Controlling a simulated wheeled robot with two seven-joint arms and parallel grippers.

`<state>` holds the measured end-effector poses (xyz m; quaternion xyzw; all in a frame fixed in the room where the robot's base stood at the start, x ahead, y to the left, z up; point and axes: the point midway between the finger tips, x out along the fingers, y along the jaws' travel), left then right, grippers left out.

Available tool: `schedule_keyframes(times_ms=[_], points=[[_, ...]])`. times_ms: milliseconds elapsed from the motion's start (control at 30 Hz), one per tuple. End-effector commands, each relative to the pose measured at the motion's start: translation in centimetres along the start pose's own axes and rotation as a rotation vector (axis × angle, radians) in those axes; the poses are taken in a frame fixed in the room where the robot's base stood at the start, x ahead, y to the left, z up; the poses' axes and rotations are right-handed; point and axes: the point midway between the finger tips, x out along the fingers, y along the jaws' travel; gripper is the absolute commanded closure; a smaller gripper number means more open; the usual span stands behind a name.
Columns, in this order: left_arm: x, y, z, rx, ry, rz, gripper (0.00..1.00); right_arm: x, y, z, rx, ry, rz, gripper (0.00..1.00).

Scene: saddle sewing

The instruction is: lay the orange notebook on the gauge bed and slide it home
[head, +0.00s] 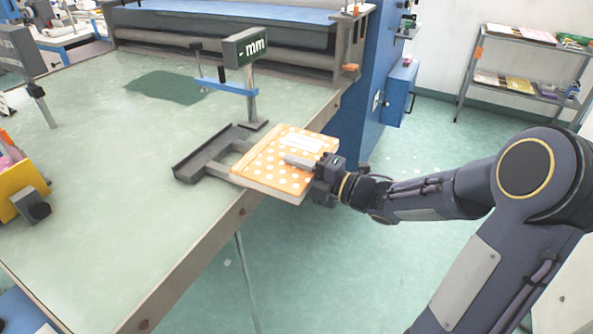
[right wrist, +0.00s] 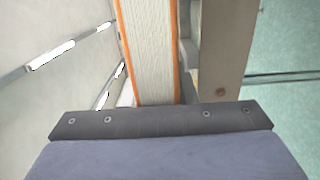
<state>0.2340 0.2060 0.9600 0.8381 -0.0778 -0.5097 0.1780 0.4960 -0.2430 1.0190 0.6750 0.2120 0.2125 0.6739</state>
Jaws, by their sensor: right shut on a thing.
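The orange notebook (head: 283,164) has white dots, a pale label and pale page edges. In the head view it lies roughly flat at the right edge of the table, partly beyond that edge. My right gripper (head: 312,170) is shut on its near right side, with one finger across the cover. The right wrist view shows the notebook's pale page block (right wrist: 152,50) between orange covers. The dark gauge bed (head: 205,160) has a raised rim and arms reaching toward the notebook; its left end is bare. Whether the notebook rests on the arms is hard to tell. My left gripper is not in view.
A gauge post with a "- mm" display (head: 245,47) and a blue bar (head: 226,86) stands just behind the bed. A large machine with a roller (head: 220,55) spans the back. A yellow object (head: 20,190) sits at far left. The table's middle (head: 110,190) is clear.

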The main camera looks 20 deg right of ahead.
Motion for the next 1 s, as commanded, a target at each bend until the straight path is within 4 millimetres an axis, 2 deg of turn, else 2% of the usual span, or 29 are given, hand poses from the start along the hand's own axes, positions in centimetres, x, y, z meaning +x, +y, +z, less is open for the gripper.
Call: schedule_keyframes(times_ms=[1000], points=[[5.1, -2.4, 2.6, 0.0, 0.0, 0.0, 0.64, 11.2, -1.0, -0.7, -0.002, 0.004, 0.006, 1.0]])
